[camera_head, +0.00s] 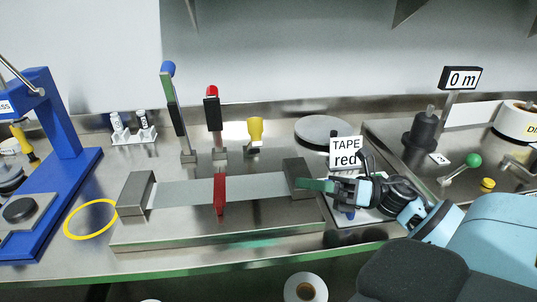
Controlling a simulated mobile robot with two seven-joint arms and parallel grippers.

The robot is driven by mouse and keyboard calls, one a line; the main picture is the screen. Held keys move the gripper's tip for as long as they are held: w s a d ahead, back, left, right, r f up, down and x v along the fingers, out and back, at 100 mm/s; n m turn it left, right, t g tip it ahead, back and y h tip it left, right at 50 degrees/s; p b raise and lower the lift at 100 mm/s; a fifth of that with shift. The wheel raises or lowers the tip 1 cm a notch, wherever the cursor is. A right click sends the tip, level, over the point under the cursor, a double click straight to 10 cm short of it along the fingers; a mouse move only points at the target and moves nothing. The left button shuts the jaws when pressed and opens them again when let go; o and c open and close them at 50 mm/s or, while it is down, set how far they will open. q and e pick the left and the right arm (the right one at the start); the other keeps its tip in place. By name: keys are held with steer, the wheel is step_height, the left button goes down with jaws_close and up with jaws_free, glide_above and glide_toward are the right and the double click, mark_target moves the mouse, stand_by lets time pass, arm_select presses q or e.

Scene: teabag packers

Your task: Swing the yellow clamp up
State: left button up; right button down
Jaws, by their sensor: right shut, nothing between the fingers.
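The yellow clamp (255,130) stands at the back of the metal bench, right of two taller clamps. Its yellow handle sits low over a small metal base and looks shorter than its neighbours; its exact tilt is hard to tell. The red clamp (213,110) and the blue-handled clamp (173,100) stand upright to its left. My right gripper (318,185) is shut and empty, low at the right end of the fixture, in front and to the right of the yellow clamp and apart from it. My left gripper is out of view.
A long metal fixture (180,192) with dark end blocks and a red piece (220,193) lies in front of the clamps. A "TAPE red" sign (345,152) stands beside my right gripper. A round grey disc (323,129) lies behind. A blue press (65,145) stands left.

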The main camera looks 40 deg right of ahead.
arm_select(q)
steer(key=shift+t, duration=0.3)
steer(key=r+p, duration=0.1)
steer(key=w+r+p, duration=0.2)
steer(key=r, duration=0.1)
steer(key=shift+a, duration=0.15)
arm_select(e)
steer(key=w+a+r, duration=0.5)
steer(key=w, duration=0.2)
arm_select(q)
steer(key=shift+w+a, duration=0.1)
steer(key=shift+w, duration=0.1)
arm_select(e)
steer(key=shift+w+d, duration=0.1)
steer(key=shift+d, duration=0.05)
